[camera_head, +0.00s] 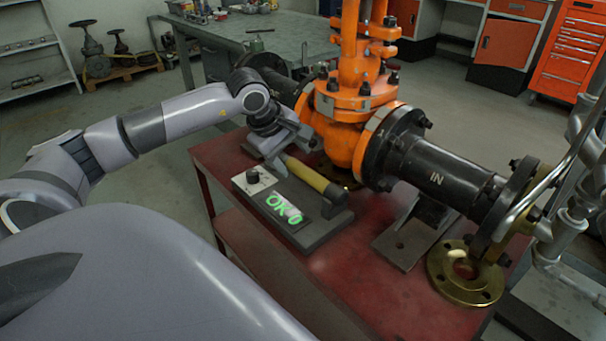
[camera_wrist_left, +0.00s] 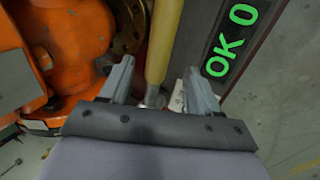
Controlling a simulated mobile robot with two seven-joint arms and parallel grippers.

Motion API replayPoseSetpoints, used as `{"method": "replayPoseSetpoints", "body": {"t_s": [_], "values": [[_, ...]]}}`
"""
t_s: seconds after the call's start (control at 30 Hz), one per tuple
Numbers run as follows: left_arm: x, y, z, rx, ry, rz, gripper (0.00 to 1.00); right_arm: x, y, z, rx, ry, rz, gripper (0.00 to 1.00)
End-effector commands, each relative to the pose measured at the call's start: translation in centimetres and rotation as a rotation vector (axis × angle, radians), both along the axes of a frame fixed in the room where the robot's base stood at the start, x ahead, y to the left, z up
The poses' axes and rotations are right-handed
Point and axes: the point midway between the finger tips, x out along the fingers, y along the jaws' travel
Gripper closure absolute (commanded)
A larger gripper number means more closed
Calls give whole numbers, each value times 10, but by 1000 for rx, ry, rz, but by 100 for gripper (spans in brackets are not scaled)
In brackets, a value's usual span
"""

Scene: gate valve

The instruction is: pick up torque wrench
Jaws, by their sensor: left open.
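The torque wrench (camera_head: 307,175) has a yellow handle and lies along a dark tester block with a green "OK 0" display (camera_head: 284,209). Its yellow handle also shows in the left wrist view (camera_wrist_left: 163,42), running up the picture. My left gripper (camera_head: 284,150) is at the far end of the handle. In the left wrist view my left gripper (camera_wrist_left: 158,76) is open, with the line of the wrench between its two fingers. I cannot tell whether the fingers touch it. My right gripper is not in view.
An orange gate valve (camera_head: 345,105) with black flanged pipes (camera_head: 440,175) stands close beside the wrench on a red table (camera_head: 360,285). A brass flange (camera_head: 465,278) lies at the table's right. A grey workbench (camera_head: 270,38) is behind. The table's front is clear.

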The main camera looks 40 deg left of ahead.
Motion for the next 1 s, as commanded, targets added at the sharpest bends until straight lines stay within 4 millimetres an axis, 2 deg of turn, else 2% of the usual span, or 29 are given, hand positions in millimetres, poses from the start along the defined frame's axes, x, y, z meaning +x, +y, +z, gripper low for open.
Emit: {"method": "replayPoseSetpoints", "body": {"t_s": [0.5, 0.77, 0.8, 0.93, 1.0], "values": [[28, -10, -53, -9, 1, 0, 38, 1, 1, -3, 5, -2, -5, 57], [29, -10, -56, -8, 0, -1, 38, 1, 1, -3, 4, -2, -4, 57], [29, -10, -56, -8, 0, -1, 41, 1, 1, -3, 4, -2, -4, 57], [29, -10, -56, -8, 0, -1, 84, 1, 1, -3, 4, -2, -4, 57], [29, -10, -56, -8, 0, -1, 100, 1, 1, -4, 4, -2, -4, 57]]}}
